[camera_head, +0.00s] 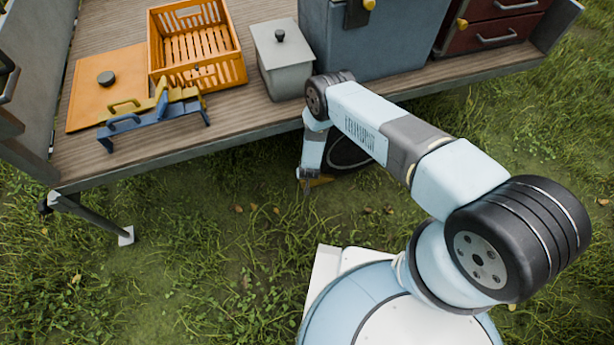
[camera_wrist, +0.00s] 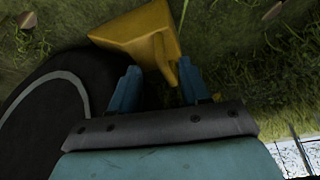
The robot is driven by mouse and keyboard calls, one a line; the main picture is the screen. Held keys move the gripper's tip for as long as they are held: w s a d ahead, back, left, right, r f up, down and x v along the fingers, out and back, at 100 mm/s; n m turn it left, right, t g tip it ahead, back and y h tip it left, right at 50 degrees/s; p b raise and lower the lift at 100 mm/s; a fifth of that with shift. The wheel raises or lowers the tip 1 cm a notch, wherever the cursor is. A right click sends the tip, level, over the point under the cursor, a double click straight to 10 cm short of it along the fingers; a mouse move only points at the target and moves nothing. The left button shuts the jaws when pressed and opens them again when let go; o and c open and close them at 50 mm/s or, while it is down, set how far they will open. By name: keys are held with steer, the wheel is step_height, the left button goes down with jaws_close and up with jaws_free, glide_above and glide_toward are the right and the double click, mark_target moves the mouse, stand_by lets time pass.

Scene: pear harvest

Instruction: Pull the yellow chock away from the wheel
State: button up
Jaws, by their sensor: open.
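The yellow chock (camera_wrist: 138,32) lies on the grass in the wrist view, close against the black wheel (camera_wrist: 48,105). An upright yellow part of it stands between the fingers of my gripper (camera_wrist: 156,88), which are apart on either side. I cannot tell whether either finger touches it. In the head view my gripper (camera_head: 306,182) points down at the ground beside the wheel (camera_head: 348,152), under the wagon's edge. Only a small piece of the chock (camera_head: 321,181) shows there, partly hidden by my gripper.
The wagon bed (camera_head: 240,130) overhangs the wheel. On it are an orange crate (camera_head: 196,76), an orange board (camera_head: 92,90), blue and yellow handled tools (camera_head: 150,118), a grey lidded bin (camera_head: 284,60) and a large blue box (camera_head: 375,45). Open grass (camera_head: 200,225) lies in front.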

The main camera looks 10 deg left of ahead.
steer(key=shift+x, duration=3)
steer(key=shift+c, duration=0.4)
jaws_close()
